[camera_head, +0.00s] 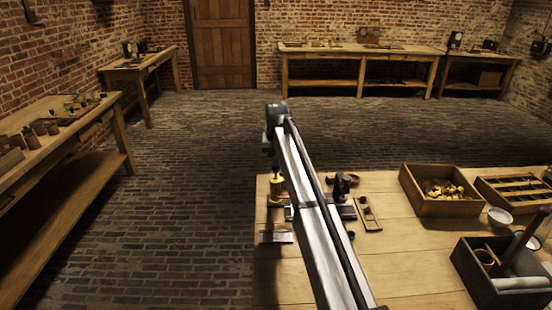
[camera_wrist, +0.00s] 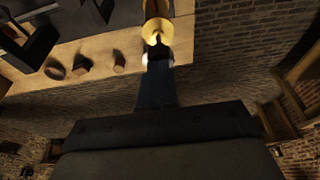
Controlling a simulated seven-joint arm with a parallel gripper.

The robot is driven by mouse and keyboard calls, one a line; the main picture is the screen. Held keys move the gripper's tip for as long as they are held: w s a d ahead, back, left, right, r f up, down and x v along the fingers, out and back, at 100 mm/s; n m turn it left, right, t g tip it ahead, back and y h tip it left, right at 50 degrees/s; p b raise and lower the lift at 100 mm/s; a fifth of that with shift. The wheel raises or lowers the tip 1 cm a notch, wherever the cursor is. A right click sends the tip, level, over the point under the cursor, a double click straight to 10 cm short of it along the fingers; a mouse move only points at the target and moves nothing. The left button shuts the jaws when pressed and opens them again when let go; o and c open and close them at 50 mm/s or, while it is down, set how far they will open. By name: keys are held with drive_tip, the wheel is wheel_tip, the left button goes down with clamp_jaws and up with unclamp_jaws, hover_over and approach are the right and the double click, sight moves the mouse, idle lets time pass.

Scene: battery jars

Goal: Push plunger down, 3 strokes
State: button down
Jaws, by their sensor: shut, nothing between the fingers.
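In the wrist view, my gripper (camera_wrist: 158,58) is shut and empty, its narrow fingers held together. Its tips are right at a round, brightly lit brass-coloured piece (camera_wrist: 157,27), which looks like the plunger top. I cannot tell whether they touch it or are just short of it. In the head view, my arm runs across the workbench (camera_head: 415,255) to its left end.
A small dark device (camera_head: 344,186) stands right of my arm. A wooden box of brass parts (camera_head: 438,207), a slotted tray (camera_head: 512,192), a white bowl (camera_head: 500,217) and a dark bin (camera_head: 490,290) fill the right side. The bench's left edge drops to brick floor.

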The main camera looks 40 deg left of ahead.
drive_tip(key=shift+f, duration=1.3)
drive_tip(key=shift+r, duration=0.3)
drive_tip(key=v, duration=1.3)
drive_tip(key=shift+w+a+r, duration=0.25)
drive_tip(key=shift+r, duration=0.25)
wheel_tip(320, 180, up, 2)
drive_tip(key=shift+r, duration=0.1)
